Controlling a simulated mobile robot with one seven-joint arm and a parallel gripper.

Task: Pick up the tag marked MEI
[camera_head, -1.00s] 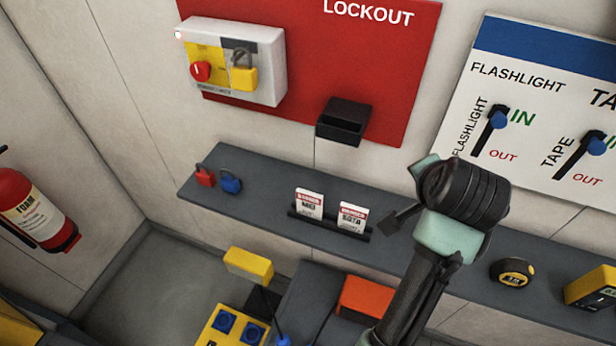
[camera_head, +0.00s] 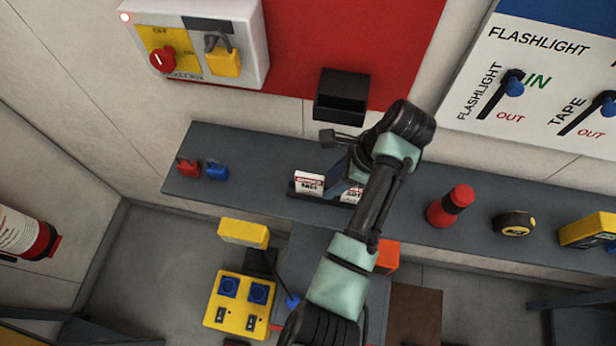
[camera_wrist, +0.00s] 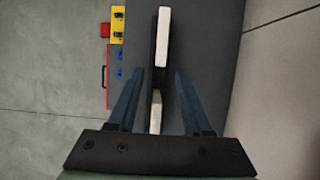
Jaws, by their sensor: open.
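The MEI tag (camera_head: 309,182), white with a red top band, stands upright in a dark holder (camera_head: 296,193) on the grey shelf. A second, similar tag (camera_head: 353,194) stands to its right, partly hidden by my arm. My gripper (camera_head: 340,183) is open at the holder, right of the MEI tag. In the wrist view my fingers (camera_wrist: 159,72) lie on either side of the tag row. The MEI tag shows edge-on there (camera_wrist: 164,37), beyond the fingertips, and the second tag (camera_wrist: 156,112) lies nearer, between the fingers. I cannot tell any contact.
Red (camera_head: 187,168) and blue (camera_head: 216,170) padlocks lie on the shelf's left part. A black box (camera_head: 341,96) is on the red board above. A yellow block (camera_head: 243,233) is below.

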